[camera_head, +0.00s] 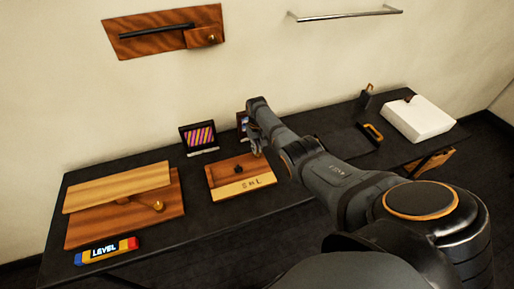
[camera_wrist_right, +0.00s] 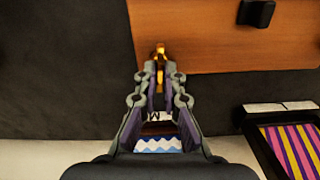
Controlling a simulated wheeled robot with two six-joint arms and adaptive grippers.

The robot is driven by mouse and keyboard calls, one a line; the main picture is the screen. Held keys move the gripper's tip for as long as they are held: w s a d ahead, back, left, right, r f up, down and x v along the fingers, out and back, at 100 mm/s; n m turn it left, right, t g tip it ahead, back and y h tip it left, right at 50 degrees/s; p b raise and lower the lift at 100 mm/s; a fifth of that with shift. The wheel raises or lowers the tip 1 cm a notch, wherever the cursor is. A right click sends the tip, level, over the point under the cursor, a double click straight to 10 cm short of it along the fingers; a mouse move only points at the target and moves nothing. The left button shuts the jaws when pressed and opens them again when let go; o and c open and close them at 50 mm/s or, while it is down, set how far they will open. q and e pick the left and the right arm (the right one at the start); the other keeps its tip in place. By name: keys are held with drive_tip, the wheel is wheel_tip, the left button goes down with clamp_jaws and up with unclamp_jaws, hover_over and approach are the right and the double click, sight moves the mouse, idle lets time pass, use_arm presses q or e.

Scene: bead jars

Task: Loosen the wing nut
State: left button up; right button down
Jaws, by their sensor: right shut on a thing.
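My right gripper (camera_head: 257,150) reaches down to the far right corner of a wooden board (camera_head: 224,173) marked S M L. In the right wrist view my right gripper (camera_wrist_right: 160,66) has its fingers closed together at the edge of this wooden board (camera_wrist_right: 205,45). They are shut on a small brass-coloured piece (camera_wrist_right: 160,50), which looks like the wing nut. The fingers hide most of it, so its shape and turn cannot be told. In the head view the arm and gripper cover it. My left gripper is not in view.
A dark knob (camera_head: 238,168) sits on the board. A striped frame (camera_head: 200,136) stands behind it. A white box (camera_head: 418,118) stands right.

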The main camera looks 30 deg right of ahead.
drive_tip(key=shift+n, duration=0.5)
drive_tip(key=c, duration=1.5)
unclamp_jaws()
wheel_tip(320, 180, up, 12)
